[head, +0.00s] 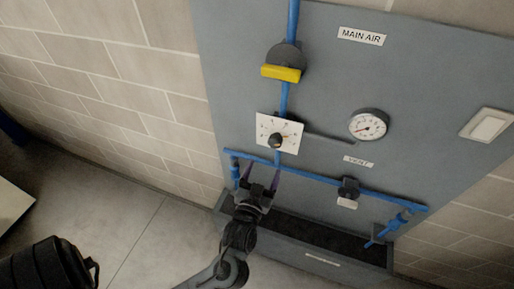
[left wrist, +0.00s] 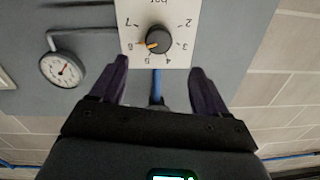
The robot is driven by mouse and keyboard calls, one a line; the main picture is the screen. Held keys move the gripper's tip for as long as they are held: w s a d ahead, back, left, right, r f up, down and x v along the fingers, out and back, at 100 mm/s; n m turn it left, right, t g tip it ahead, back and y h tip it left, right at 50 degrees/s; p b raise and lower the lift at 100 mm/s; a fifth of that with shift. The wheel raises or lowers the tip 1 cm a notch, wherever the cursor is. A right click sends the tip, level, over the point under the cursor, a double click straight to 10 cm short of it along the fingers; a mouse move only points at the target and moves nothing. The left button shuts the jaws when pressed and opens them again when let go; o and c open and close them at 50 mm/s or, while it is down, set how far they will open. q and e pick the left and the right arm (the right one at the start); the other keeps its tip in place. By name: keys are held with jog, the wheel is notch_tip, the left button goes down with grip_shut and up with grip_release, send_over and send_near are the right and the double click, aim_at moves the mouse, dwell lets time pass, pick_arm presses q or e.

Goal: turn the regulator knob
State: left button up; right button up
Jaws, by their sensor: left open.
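The regulator knob (head: 276,140) is a small dark round knob with an orange pointer mark, set on a white numbered dial plate (head: 262,127) on the grey panel. In the left wrist view the knob (left wrist: 158,39) shows upside down, its pointer near the 6. My left gripper (head: 262,176) is open and empty, just below the dial plate in the head view. In the left wrist view its two dark purple fingers (left wrist: 158,80) stand apart, with the knob beyond the gap between them. They do not appear to touch it. My right gripper is not in view.
A blue pipe (head: 330,181) crosses the panel close to my left gripper. A yellow-handled valve (head: 282,72) sits above the dial, a round gauge (head: 368,124) to its right, and a vent valve (head: 348,192) lower right. A dark trough (head: 320,262) lies below.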

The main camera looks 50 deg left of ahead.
aim_at(274, 144)
pick_arm(q)
jog(key=p+x, duration=0.2)
jog(key=x, duration=0.7)
jog(key=shift+w+r, duration=0.2)
jog(key=shift+w+a, duration=0.3)
jog(key=shift+w, duration=0.25)
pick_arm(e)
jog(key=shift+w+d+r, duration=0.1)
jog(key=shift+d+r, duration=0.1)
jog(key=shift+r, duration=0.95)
pick_arm(q)
jog(key=c, duration=1)
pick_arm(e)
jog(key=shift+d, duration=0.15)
